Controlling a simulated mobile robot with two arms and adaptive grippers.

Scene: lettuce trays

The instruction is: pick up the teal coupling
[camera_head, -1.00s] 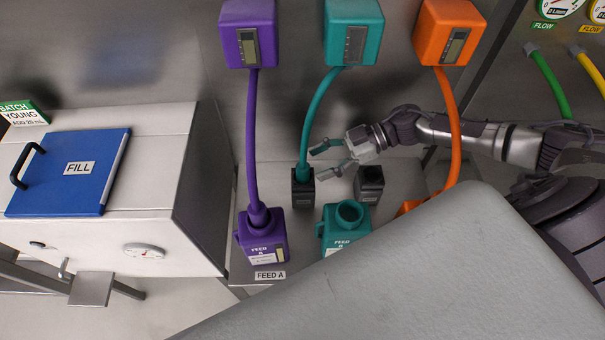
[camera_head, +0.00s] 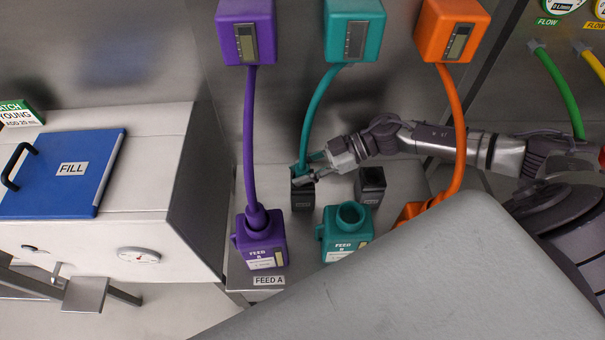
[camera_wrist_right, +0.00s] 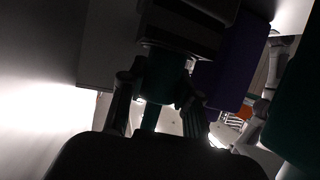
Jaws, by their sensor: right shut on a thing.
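The teal coupling (camera_wrist_right: 163,80) is at the lower end of the teal hose (camera_head: 313,110) and sits at the dark holder (camera_head: 302,194). My right gripper (camera_head: 306,172) reaches in from the right and is shut on the coupling just above the holder. The fingers hide most of the coupling in the head view. In the dark right wrist view the fingers (camera_wrist_right: 160,98) stand on both sides of it. My left gripper is not in view.
An open teal bottle (camera_head: 345,246) and a purple bottle (camera_head: 262,250) with its hose inserted stand in front. A second dark holder (camera_head: 370,186) is to the right. The orange hose (camera_head: 460,130) hangs across my right arm. A grey surface (camera_head: 440,290) covers the lower right.

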